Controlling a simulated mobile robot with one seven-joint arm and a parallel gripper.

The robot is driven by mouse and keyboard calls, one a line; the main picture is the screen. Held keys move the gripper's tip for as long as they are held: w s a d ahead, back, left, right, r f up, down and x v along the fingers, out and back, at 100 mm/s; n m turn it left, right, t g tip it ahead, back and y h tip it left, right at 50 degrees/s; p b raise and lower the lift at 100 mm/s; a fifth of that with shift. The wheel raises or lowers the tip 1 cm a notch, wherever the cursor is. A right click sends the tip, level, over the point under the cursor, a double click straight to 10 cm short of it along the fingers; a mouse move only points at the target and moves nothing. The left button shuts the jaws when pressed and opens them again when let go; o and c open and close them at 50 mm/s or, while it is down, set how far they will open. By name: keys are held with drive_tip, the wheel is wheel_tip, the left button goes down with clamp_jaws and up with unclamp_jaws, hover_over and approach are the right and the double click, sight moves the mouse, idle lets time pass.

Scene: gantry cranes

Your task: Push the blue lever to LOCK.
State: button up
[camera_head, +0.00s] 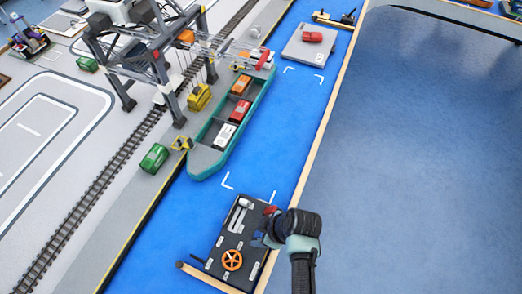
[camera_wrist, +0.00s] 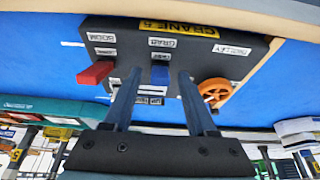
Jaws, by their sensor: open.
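The blue lever (camera_wrist: 160,75) stands on the dark control box (camera_wrist: 120,30), under the label GRAB in the wrist view. My gripper (camera_wrist: 159,78) is open, its two dark fingers on either side of the blue lever with gaps to it. I cannot tell whether either finger touches it. In the head view my gripper (camera_head: 266,240) is over the right side of the control box (camera_head: 226,240), and the lever is mostly hidden there. The small labels below the lever are partly covered by a finger, and I cannot read LOCK.
A red lever (camera_wrist: 95,73) labelled BOOM is left of the blue one in the wrist view. An orange wheel (camera_wrist: 215,90) labelled TROLLEY is close to the right finger. A teal ship (camera_head: 203,160) and a gantry crane (camera_head: 150,50) stand farther off in the head view.

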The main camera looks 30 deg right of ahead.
sight(254, 233)
clamp_jaws()
drive_tip(key=shift+r, duration=0.1)
drive_tip(key=shift+w+a+r+g+h+p, duration=0.3)
drive_tip(key=shift+g+h+p, duration=0.2)
drive_tip(key=shift+g+p, duration=0.25)
drive_tip(key=shift+w+a+f+g+h+p, duration=0.15)
drive_tip(key=shift+w+g+h, duration=0.15)
drive_tip(key=shift+g+h, duration=0.2)
drive_tip(key=shift+w+a+g+h+p, duration=0.15)
drive_tip(key=shift+w+g+h, duration=0.1)
drive_tip(key=shift+g+h, duration=0.2)
drive_tip(key=g+h+b, duration=0.1)
drive_tip(key=w+g+h+b, duration=0.1)
drive_tip(key=shift+a+f+g, duration=0.3)
drive_tip(key=shift+a, duration=0.05)
drive_tip(key=g+b, duration=0.1)
drive_tip(key=g+h+b, duration=0.1)
drive_tip(key=b, duration=0.1)
drive_tip(key=shift+w+a+f+h, duration=0.25)
drive_tip(key=shift+w+a, duration=0.05)
drive_tip(key=shift+w, duration=0.1)
drive_tip(key=shift+a+g+b, duration=0.1)
drive_tip(key=shift+g+b, duration=0.3)
drive_tip(key=shift+b, duration=0.4)
drive_tip(key=shift+h, duration=0.3)
drive_tip(key=shift+r, duration=0.1)
